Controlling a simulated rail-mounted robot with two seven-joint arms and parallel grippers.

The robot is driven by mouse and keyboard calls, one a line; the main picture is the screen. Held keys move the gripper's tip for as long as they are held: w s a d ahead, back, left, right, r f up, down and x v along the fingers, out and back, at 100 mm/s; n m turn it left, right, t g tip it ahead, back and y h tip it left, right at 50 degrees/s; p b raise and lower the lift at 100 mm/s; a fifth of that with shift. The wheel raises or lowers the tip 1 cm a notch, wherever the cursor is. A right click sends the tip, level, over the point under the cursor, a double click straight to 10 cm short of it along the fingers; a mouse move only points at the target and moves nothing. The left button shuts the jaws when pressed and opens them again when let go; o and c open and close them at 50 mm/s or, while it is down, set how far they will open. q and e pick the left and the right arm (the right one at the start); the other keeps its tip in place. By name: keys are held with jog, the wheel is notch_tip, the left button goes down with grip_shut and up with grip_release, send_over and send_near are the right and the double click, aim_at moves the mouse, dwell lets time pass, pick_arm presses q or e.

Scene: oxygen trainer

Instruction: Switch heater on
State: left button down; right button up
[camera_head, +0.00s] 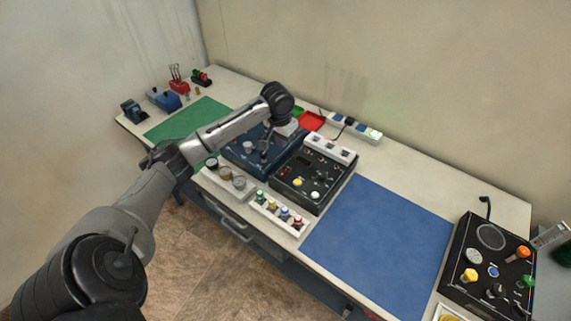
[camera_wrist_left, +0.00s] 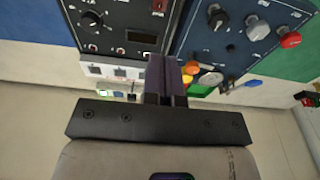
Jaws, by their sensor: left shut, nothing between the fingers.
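My left gripper (camera_head: 265,153) hangs over the dark blue control panel (camera_head: 238,162), near its border with the black control panel (camera_head: 291,188). In the left wrist view its closed fingers (camera_wrist_left: 167,68) point between the black panel (camera_wrist_left: 115,14) and the blue panel (camera_wrist_left: 208,38). The fingers are shut and hold nothing. I cannot tell whether they touch a control. The black panel has a dark knob (camera_wrist_left: 90,18), small switches and a display. The blue panel has grey knobs and a red knob (camera_wrist_left: 290,40). No label for the heater is readable. My right gripper is out of view.
A blue mat (camera_head: 380,240) lies right of the black panel and a green mat (camera_head: 190,120) lies left. Another black panel (camera_head: 463,245) with coloured knobs stands at the right. A rack of small coloured items (camera_head: 278,212) sits at the front edge. A power strip (camera_head: 362,130) lies behind.

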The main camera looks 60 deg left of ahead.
aim_at(286, 169)
pick_arm(q)
jog(key=f, duration=0.4)
jog(key=w+f+b, duration=0.1)
jog(key=f, duration=0.7)
jog(key=shift+w+a, duration=0.2)
jog(key=shift+a, duration=0.05)
jog(key=shift+w+f+b, duration=0.1)
jog(key=shift+f+b, duration=0.2)
jog(key=shift+f, duration=0.65)
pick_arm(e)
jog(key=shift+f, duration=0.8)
